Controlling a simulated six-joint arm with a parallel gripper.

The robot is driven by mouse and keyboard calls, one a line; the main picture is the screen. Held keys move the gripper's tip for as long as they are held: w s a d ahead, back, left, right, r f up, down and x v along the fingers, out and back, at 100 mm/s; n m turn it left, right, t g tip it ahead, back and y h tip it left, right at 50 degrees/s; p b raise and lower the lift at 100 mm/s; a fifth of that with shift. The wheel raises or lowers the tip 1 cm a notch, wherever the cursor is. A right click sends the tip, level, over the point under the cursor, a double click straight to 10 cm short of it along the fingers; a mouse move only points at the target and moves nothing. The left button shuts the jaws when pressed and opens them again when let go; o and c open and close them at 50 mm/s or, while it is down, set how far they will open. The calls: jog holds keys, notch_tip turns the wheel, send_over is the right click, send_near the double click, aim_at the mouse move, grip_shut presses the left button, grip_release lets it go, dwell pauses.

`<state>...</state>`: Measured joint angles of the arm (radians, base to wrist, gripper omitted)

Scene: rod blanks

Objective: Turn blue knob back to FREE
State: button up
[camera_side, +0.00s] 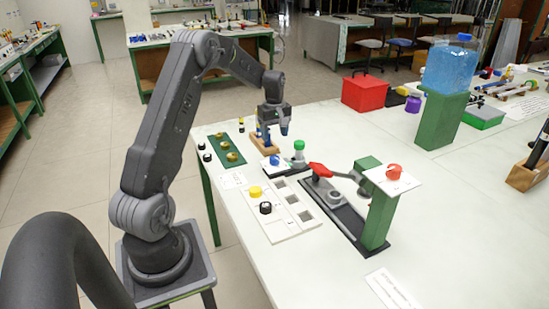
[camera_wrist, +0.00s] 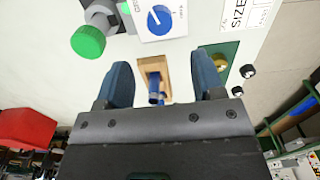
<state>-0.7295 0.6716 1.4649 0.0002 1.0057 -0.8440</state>
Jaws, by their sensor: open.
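The blue knob (camera_wrist: 160,18) sits on a white plate (camera_wrist: 178,32) at the top of the wrist view. Its white pointer line is slanted, and the small lettering around it is too small to read. In the side view the knob (camera_side: 274,160) is on the table, below and in front of my gripper. My gripper (camera_side: 275,132) is open above the table, fingers pointing down. In the wrist view my gripper's fingers (camera_wrist: 163,76) are wide apart, with a wooden block (camera_wrist: 143,67) holding a blue piece (camera_wrist: 155,88) seen between them. The knob is outside the fingers.
A green-capped part (camera_side: 299,146) stands right of the knob. In front is a white panel with yellow and black knobs (camera_side: 281,226). A red-handled clamp (camera_side: 321,170) and green post (camera_side: 378,220) stand right.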

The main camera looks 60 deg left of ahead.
aim_at(274, 157)
notch_tip(274, 157, down, 10)
jog(key=shift+r, duration=0.1)
dwell(0.4)
jog(key=c, duration=0.9)
